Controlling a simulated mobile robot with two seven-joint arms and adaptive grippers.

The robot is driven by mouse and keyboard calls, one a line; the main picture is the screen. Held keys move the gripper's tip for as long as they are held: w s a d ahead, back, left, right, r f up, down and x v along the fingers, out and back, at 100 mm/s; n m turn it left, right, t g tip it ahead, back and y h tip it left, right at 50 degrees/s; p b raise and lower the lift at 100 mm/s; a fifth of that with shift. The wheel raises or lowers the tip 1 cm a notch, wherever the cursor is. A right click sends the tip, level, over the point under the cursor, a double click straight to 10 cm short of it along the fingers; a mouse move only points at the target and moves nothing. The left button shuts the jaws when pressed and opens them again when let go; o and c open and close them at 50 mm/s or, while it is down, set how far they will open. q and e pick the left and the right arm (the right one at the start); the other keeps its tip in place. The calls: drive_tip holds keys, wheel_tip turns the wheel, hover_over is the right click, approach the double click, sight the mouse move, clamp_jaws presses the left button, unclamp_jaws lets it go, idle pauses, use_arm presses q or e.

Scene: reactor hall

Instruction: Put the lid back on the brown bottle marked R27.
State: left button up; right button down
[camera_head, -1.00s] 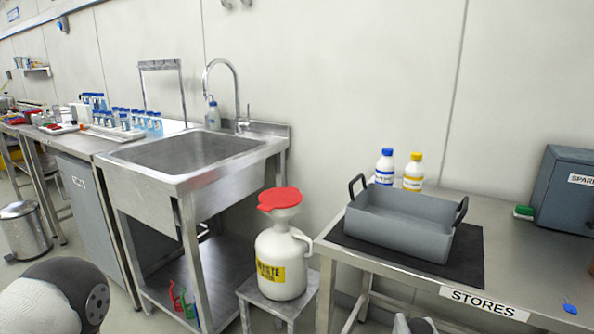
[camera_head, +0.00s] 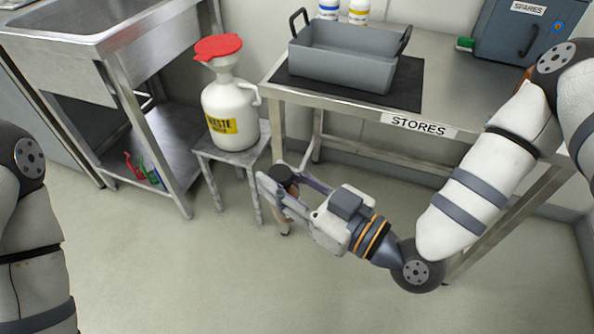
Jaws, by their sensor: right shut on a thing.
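I cannot tell whether this is a bottle or a lid, and no R27 mark can be read.
The stores bench (camera_head: 455,95) carries a grey tray (camera_head: 345,70) on a dark mat, two white bottles behind it and a blue-grey spares box (camera_head: 520,45). A white waste jug (camera_head: 230,105) with a red funnel stands on a stool. A steel sink (camera_head: 60,30) is at left.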

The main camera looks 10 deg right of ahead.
use_arm(q)
drive_tip(key=o, duration=0.6)
drive_tip(key=shift+c, duration=0.2)
